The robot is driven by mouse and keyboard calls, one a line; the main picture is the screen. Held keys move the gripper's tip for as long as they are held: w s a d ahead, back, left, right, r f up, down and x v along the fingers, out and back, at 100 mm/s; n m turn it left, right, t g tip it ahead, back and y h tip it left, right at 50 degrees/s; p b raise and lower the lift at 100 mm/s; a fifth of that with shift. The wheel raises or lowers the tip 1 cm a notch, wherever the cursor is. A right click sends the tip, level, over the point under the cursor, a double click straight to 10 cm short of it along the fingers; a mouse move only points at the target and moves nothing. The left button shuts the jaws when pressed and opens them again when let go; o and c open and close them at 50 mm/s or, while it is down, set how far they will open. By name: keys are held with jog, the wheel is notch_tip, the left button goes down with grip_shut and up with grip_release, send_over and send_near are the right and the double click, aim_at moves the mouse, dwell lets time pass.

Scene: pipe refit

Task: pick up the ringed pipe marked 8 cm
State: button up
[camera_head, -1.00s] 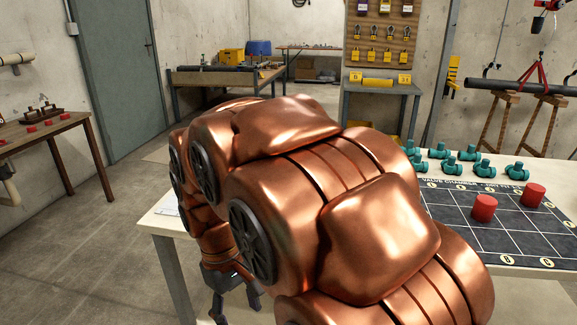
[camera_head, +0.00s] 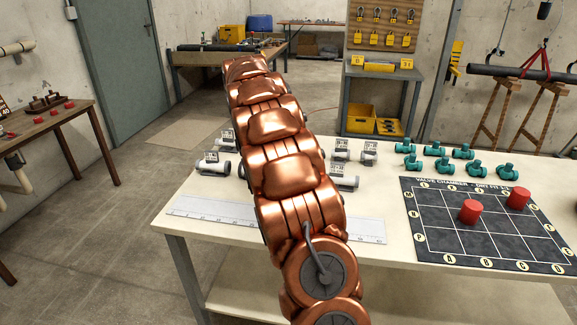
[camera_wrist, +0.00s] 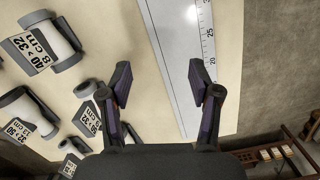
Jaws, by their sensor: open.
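A pipe marked 8 cm (camera_wrist: 52,42) lies at the upper left of the wrist view, white with a dark grey ring or collar. Its tag also reads 40>32. My gripper (camera_wrist: 158,84) is open and empty over the bare table (camera_wrist: 148,120), to the right of that pipe and apart from it. In the head view my own arm covers the gripper and part of the group of white pipes (camera_head: 212,168). The tags there are too small to read, so I cannot tell which is the 8 cm one.
More tagged pipes (camera_wrist: 25,112) lie at the left of the wrist view. A white ruler (camera_wrist: 176,62) lies beside the gripper. A dark chart mat (camera_head: 480,238) with two red cylinders (camera_head: 470,211) and several teal valves (camera_head: 476,172) occupies the table's right side.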

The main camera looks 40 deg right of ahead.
jog(key=w+d+n+p, duration=0.1)
jog(key=d+p, duration=0.1)
jog(key=d, duration=0.2)
jog(key=w+d+n+p, duration=0.1)
jog(key=d+p, duration=0.1)
jog(key=d, duration=0.3)
jog(key=w+d+r+n+t+p, duration=0.1)
jog(key=w+d, duration=0.1)
jog(key=d, duration=0.3)
jog(key=shift+p, duration=0.4)
jog(key=shift+d, duration=0.5)
jog(key=shift+d+f+p, duration=0.1)
jog(key=shift+f+p, duration=0.3)
jog(key=shift+f, duration=1.1)
jog(key=f, duration=0.1)
jog(key=f+p, duration=0.1)
jog(key=f, duration=0.2)
jog(key=shift+s+d+f+p, duration=0.1)
jog(key=shift+s+p, duration=0.2)
jog(key=shift+w+f, duration=0.1)
jog(key=shift+f, duration=0.35)
grip_shut()
